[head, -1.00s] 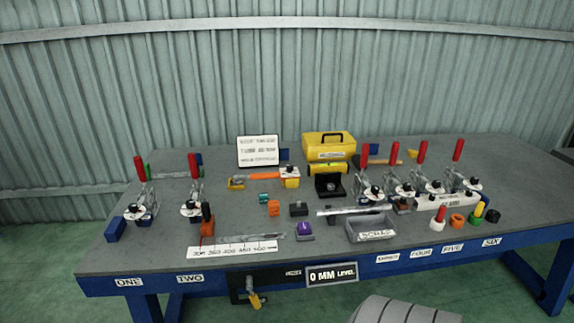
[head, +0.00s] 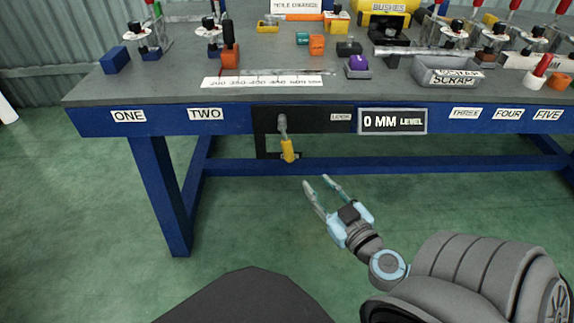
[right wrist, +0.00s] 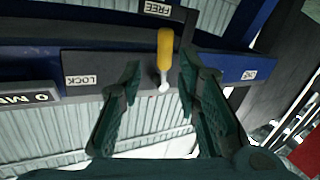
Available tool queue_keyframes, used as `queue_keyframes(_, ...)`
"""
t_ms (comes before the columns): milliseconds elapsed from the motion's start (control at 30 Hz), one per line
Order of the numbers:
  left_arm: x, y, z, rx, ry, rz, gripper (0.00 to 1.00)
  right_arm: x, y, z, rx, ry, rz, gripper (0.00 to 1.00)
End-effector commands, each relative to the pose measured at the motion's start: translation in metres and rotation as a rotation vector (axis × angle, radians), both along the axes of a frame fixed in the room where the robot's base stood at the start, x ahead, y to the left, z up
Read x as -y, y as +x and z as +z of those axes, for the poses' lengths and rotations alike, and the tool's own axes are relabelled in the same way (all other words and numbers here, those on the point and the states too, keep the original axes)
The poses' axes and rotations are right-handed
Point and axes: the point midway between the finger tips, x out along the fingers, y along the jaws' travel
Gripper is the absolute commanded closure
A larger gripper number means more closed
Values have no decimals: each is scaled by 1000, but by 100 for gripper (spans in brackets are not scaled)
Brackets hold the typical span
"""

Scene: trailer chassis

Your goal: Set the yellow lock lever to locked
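The yellow lock lever (head: 288,150) hangs down from a grey pivot on the black plate (head: 318,119) at the table's front edge. A small LOCK label (head: 341,116) is to the right of the pivot. In the right wrist view, which is turned over, the lever's yellow handle (right wrist: 165,50) points to the FREE label (right wrist: 157,8), with the LOCK label (right wrist: 81,80) to the left. My right gripper (head: 316,180) is open, empty and just below and right of the handle. Its fingers (right wrist: 159,64) flank the lever in the picture; contact is not seen. My left gripper is not in view.
The blue table front (head: 200,126) carries numbered labels and a 0 MM LEVEL sign (head: 393,121). A blue crossbar (head: 350,167) runs behind, below the front. A scrap tray (head: 425,83) and toggle clamps stand on top. The floor below is clear.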

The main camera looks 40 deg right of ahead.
Motion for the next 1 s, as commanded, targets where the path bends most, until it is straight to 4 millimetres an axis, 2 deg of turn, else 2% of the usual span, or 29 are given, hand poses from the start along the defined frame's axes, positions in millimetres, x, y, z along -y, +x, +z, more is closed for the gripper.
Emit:
queue_keyframes(33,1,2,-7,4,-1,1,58,-6,1,4,35,11,17,70)
queue_keyframes(167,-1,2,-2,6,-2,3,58,-8,14,18,62,22,26,70)
queue_keyframes(267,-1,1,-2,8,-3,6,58,-4,37,21,64,24,25,70)
queue_keyframes(500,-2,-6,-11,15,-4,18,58,8,105,21,60,25,24,70)
queue_keyframes(600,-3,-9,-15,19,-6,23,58,11,123,20,59,24,26,70)
queue_keyframes(800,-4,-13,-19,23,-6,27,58,14,142,19,58,23,28,70)
queue_keyframes(1000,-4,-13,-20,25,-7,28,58,14,144,18,56,23,28,70)
